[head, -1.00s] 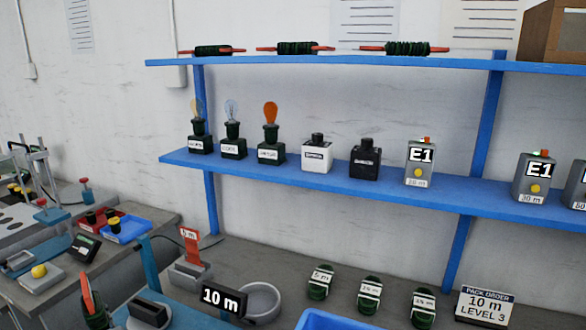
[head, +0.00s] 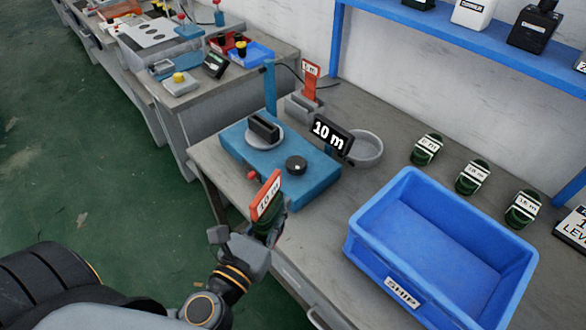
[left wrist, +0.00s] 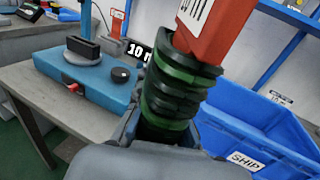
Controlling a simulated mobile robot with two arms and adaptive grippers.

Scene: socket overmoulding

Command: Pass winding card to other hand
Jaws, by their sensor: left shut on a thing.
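The winding card is red-orange with a white label (head: 267,194) and has dark green cord wound around its lower part. My left gripper (head: 266,232) is shut on it and holds it upright at the front edge of the bench, in front of the blue winding machine. In the left wrist view the card (left wrist: 212,38) rises out of the fingers, and the green winding (left wrist: 172,98) sits between them. The lower end of the card is hidden in the gripper. My right gripper does not show in either view.
The blue winding machine (head: 318,190) with a "10 m" display (head: 332,134) stands behind the card. A blue SHIP crate (head: 362,252) stands to its right and looks empty. A round grey dish (head: 368,149), another red card (head: 310,78) and several green coils (head: 472,178) are on the bench.

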